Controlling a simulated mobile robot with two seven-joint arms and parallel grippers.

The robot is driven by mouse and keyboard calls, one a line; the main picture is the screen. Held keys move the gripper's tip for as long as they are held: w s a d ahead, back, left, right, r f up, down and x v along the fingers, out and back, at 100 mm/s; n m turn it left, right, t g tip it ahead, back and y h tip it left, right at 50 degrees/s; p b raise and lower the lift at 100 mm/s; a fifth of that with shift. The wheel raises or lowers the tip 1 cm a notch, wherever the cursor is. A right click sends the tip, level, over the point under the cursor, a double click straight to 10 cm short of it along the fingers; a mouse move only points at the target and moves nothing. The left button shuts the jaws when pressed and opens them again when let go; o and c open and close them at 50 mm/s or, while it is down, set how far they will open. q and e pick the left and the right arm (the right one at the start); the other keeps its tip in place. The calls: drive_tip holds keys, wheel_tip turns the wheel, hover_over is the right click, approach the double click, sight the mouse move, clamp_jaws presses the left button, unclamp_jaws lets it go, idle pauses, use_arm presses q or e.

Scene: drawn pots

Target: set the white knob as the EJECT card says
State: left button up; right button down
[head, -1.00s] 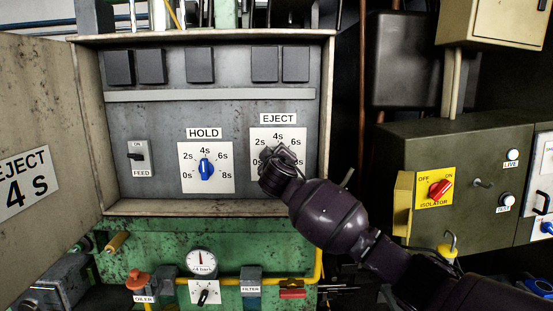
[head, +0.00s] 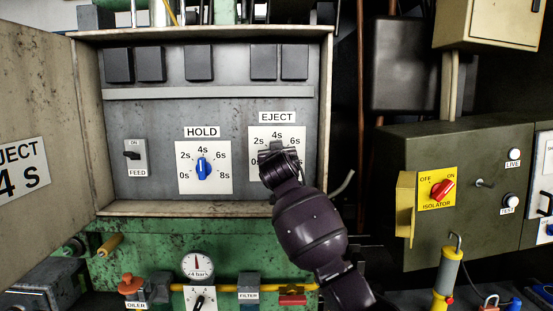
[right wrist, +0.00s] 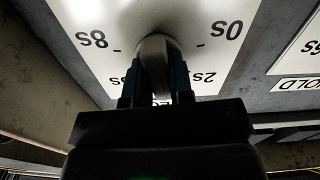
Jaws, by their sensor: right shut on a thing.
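The EJECT dial plate (head: 256,135) is on the grey panel, right of the HOLD dial. My right gripper (head: 274,150) covers its middle in the head view. In the right wrist view the white knob (right wrist: 155,48) sits between the blue-sided fingers of my right gripper (right wrist: 155,85), which are shut on it. The dial shows upside down there, with 0s and 8s clear and 2s partly covered. The knob's pointer is hidden. The EJECT card (head: 22,172) on the open door at the left reads 4 S, its left edge cut off. My left gripper is not in view.
The HOLD dial has a blue knob (head: 203,169) standing near 4s. A FEED switch (head: 134,156) is left of it. The box's lower lip (head: 170,209) runs below the dials. A red isolator knob (head: 441,190) is on the green box at the right.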

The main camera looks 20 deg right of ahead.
drive_tip(key=shift+m, duration=0.6)
drive_tip(key=c, duration=1)
unclamp_jaws()
drive_tip(key=v, duration=1)
drive_tip(key=shift+s+b, duration=0.4)
drive_tip(key=shift+b, duration=0.05)
